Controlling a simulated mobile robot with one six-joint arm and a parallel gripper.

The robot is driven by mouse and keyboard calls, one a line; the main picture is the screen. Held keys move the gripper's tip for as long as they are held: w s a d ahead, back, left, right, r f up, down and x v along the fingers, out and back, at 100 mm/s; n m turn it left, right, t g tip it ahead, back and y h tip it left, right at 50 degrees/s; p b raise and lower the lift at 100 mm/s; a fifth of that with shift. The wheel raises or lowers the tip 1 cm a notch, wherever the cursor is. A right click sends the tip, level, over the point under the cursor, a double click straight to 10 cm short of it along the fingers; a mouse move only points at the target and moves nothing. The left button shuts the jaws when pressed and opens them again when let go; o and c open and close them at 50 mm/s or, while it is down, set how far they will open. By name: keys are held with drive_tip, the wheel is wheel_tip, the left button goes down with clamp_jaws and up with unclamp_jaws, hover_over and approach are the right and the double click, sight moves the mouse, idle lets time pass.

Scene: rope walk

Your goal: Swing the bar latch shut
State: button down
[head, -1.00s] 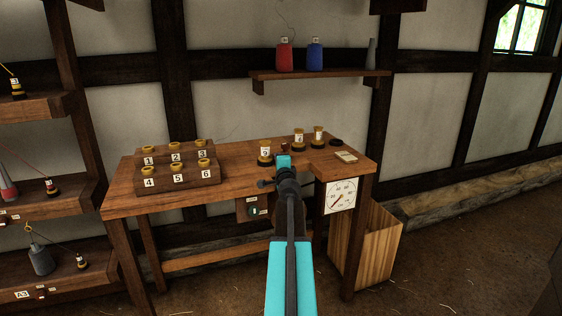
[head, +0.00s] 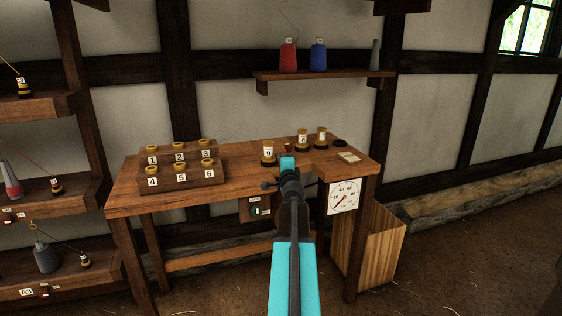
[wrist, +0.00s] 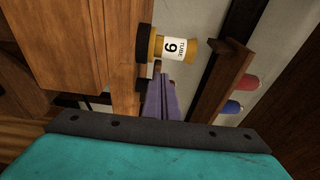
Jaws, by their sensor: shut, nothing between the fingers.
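I cannot make out a bar latch for certain in either view. Small brown fittings beside white tags sit on the left rack's shelf edges, one next to the A3 tag (head: 27,292), too small to read as a latch. My gripper shows in the wrist view (wrist: 162,80) as narrow purple-grey fingers, shut and empty, pointing toward the tube marked 9 (wrist: 173,47). A gap to that tube cannot be judged. In the head view my arm reaches forward over the bench's front edge; its fingers are hidden behind the teal end.
The wooden bench (head: 235,157) carries a numbered rack (head: 182,179), several tubes and a dial (head: 344,197) on its front. A wooden bin (head: 382,248) stands right. A wall shelf (head: 320,76) holds spools.

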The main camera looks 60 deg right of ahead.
drive_tip(key=a+p, duration=0.1)
drive_tip(key=a, duration=0.2)
drive_tip(key=a+p, duration=0.1)
drive_tip(key=a, duration=0.3)
drive_tip(key=a+p, duration=0.1)
drive_tip(key=a, duration=0.2)
drive_tip(key=shift+w+a, duration=0.3)
drive_tip(key=shift+a, duration=0.05)
